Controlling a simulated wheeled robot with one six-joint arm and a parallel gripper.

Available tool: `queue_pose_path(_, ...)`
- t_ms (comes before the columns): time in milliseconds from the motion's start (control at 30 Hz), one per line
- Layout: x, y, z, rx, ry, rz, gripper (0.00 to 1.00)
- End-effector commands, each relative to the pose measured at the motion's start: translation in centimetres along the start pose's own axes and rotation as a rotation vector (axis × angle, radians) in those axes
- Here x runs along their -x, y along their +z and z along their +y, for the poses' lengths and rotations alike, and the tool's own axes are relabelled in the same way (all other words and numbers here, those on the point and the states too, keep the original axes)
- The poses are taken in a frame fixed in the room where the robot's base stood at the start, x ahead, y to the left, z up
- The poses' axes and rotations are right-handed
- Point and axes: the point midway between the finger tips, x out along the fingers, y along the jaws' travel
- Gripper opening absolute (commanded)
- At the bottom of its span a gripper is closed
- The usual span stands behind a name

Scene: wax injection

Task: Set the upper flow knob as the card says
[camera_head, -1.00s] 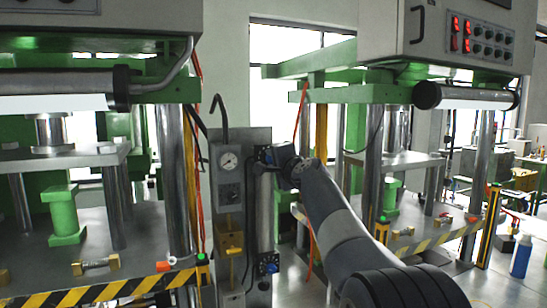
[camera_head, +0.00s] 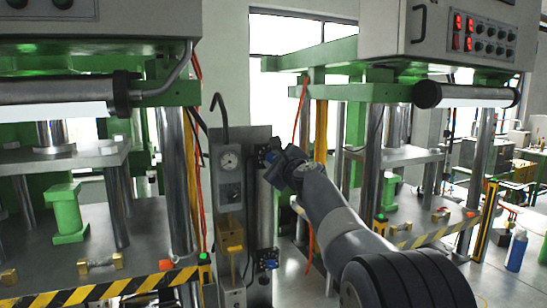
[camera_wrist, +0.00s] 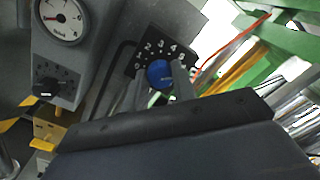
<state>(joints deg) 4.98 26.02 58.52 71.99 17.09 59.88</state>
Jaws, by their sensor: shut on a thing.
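The upper flow knob (camera_wrist: 160,73) is a round blue knob on a black dial plate with white numerals around its top, in the wrist view. My gripper (camera_wrist: 160,88) has a finger on each side of the knob and is shut on it. The knob's pointer cannot be made out. In the head view my gripper (camera_head: 272,172) is at the upper dial plate (camera_head: 267,154) and hides most of the knob. The lower flow knob (camera_head: 270,264) is farther down the same grey panel, clear of my gripper. No readable card shows.
A round pressure gauge (camera_head: 230,160) sits left of the upper dial; it also shows in the wrist view (camera_wrist: 62,20). A small black selector (camera_wrist: 47,88) is below it. A yellow fitting (camera_head: 231,236) sits lower down. Green presses (camera_head: 67,213) stand on both sides.

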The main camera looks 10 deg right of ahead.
Motion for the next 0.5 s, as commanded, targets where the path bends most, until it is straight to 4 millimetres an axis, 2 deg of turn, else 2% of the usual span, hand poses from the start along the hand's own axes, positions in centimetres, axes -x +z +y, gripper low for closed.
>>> queue_pose_path(200,-0.02,-0.04,0.01,-0.113,0.002,0.001,0.03)
queue_pose_path(500,-0.02,-0.09,0.07,-0.177,0.001,0.001,0.03)
